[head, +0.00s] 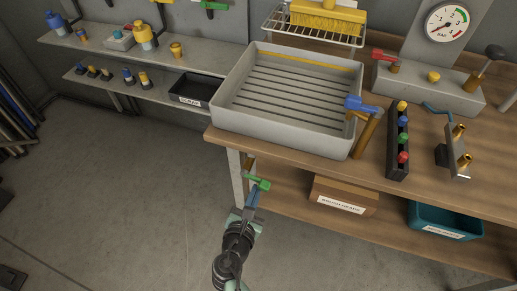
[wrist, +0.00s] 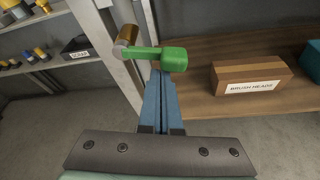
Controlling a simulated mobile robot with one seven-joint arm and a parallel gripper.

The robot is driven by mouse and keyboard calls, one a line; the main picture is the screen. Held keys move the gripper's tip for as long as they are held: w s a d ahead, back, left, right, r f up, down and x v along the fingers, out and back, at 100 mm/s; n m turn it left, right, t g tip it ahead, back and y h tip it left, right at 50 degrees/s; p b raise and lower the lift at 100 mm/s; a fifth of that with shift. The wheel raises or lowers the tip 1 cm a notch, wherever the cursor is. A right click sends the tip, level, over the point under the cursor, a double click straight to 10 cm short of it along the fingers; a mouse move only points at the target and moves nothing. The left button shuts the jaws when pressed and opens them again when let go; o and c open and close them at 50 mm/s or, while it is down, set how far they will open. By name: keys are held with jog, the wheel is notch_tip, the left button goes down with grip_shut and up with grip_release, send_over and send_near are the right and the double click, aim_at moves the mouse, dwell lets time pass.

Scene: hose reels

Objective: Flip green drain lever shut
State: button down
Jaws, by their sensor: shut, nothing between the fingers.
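The green drain lever (head: 258,183) is on a brass valve under the front left corner of the grey tray, beside the bench leg. In the wrist view the green lever (wrist: 160,57) lies roughly crosswise, pointing right from the brass valve body (wrist: 126,40). My gripper (head: 252,198) is below the lever, its blue fingers together and empty. In the wrist view my gripper's fingertips (wrist: 161,78) reach up to the lower edge of the lever. I cannot tell whether they touch it.
The grey tray (head: 228,118) sits on the wooden bench (head: 222,140), with a blue-handled tap (head: 362,104) at its right. On the lower shelf are a cardboard box (head: 343,195) marked brush heads and a teal bin (head: 447,222). Open floor (head: 120,190) lies to the left.

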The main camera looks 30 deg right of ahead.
dwell(0.3)
notch_tip(320, 180, down, 5)
jog(key=b, duration=0.4)
jog(key=w+r+p+v, duration=0.1)
jog(key=p+v, duration=0.1)
jog(key=v, duration=0.8)
jog(key=shift+a+p, duration=0.3)
jog(key=shift+a, duration=0.1)
jog(key=shift+s, duration=0.1)
